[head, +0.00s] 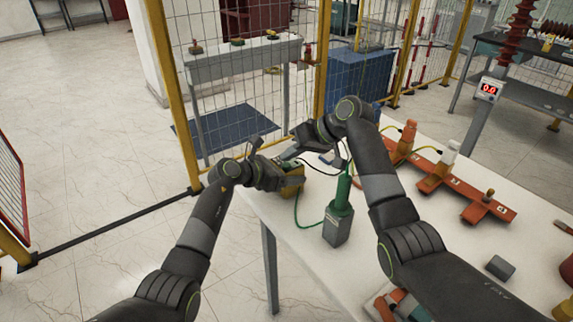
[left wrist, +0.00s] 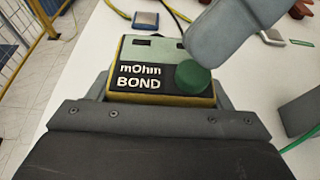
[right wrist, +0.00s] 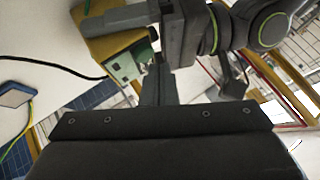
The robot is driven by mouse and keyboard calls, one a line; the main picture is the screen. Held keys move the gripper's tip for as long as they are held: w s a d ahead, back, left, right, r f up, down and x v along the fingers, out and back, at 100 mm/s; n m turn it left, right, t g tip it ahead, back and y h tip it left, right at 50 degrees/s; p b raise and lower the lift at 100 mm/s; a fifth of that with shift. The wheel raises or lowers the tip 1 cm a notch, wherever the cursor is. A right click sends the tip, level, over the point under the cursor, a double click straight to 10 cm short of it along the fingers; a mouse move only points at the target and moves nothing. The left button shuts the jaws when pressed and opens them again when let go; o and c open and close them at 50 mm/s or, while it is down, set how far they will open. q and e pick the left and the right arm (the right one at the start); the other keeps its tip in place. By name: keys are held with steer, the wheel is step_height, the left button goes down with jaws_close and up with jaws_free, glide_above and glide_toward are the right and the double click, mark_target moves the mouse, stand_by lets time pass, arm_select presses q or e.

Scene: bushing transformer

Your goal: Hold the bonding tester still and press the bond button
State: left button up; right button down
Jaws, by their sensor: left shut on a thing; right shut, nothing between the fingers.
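The bonding tester (head: 293,182) is a yellow box with a dark "mOhm BOND" face on the white table. In the left wrist view the tester (left wrist: 150,70) shows its round green bond button (left wrist: 193,79) at the right of the face. My left gripper (head: 272,176) is shut on the tester's body. My right gripper (head: 290,152) is shut and empty, its tip (left wrist: 215,50) close above the button. I cannot tell whether it touches. In the right wrist view the tester (right wrist: 108,38) is partly hidden behind my left gripper.
A green post on a grey block (head: 338,228) stands right of the tester, with a green wire. An orange frame (head: 450,187) holding posts lies farther right. A red-digit display (head: 488,90) stands at the back. A small blue pad (left wrist: 145,20) lies behind the tester.

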mark_target(290, 167)
steer(key=shift+f, duration=0.25)
steer(key=shift+f, duration=0.5)
stand_by(0.7)
steer(key=shift+r, duration=0.9)
steer(key=shift+r, duration=0.1)
step_height(290, 167, up, 5)
steer(key=shift+f, duration=0.1)
stand_by(0.7)
arm_select(q)
steer(key=o, duration=1.4)
